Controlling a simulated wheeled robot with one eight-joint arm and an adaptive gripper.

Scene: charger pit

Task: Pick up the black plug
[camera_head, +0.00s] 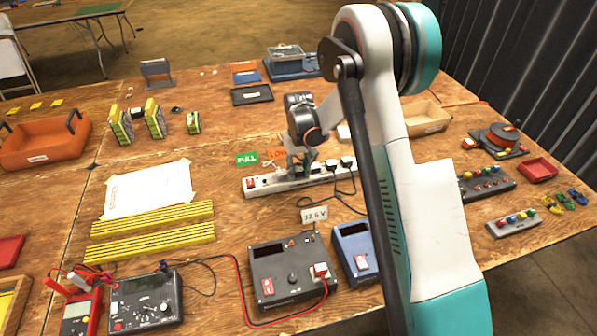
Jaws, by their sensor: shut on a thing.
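A white power strip (264,184) with a red switch lies across the middle of the table. Black plugs (346,162) sit on its right part, with black cords running off in front. My gripper (302,171) points down at the middle of the strip, left of these plugs. It is shut on a small dark thing at the strip, which looks like a black plug. The fingers hide most of it, and I cannot tell whether it is still seated in the strip.
Green FULL (246,159) and orange LOW (277,154) labels lie behind the strip. A dark charger box (290,275) and a blue one (356,248) stand in front. An orange bin (45,143) is at the left. My arm hides part of the table's right side.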

